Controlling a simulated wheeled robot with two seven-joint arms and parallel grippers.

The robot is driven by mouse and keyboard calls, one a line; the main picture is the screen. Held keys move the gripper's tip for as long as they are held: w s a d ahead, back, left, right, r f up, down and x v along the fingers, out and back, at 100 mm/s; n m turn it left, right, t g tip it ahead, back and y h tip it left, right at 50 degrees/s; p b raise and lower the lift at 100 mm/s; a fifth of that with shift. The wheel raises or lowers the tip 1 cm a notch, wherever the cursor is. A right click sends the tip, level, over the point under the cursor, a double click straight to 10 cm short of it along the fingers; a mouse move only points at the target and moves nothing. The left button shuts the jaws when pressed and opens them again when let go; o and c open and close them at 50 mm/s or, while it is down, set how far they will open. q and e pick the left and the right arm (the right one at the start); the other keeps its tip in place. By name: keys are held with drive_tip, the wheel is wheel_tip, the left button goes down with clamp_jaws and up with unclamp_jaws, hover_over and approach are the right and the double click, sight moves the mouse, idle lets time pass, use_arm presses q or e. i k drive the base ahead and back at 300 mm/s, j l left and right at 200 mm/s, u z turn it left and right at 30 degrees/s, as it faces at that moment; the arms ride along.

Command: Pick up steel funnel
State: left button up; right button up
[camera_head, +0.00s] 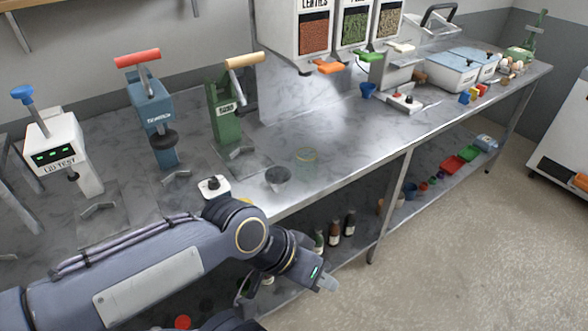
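A small grey metal piece with a round top (278,174), which looks like the steel funnel, stands on the steel bench near its front edge. Its lower part is hard to make out. My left arm crosses the lower left, and its gripper (326,282) is in front of the bench, below and to the right of the funnel. It is apart from the funnel. The fingers are small and seen end-on, so their opening is unclear. My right gripper does not show.
The steel bench (340,165) holds a white tester (65,150), a blue press (153,112) and a green press (226,115) at left. A faint clear ring (306,155) lies behind the funnel. Dispensers (313,35) stand at the back. Bottles (335,232) stand on the lower shelf.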

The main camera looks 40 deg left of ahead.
sight(277, 178)
drive_tip(key=i+u, duration=0.35)
drive_tip(key=u, duration=0.15)
drive_tip(key=i+l+u, duration=0.1)
drive_tip(key=i+u, duration=0.2)
drive_tip(key=u, duration=0.2)
drive_tip(key=i+u, duration=0.15)
drive_tip(key=u, duration=0.25)
drive_tip(key=i+u, duration=0.15)
drive_tip(key=u, duration=0.25)
drive_tip(key=i+u, duration=0.15)
drive_tip(key=u, duration=0.25)
drive_tip(key=i+l+u, duration=0.15)
drive_tip(key=u, duration=0.25)
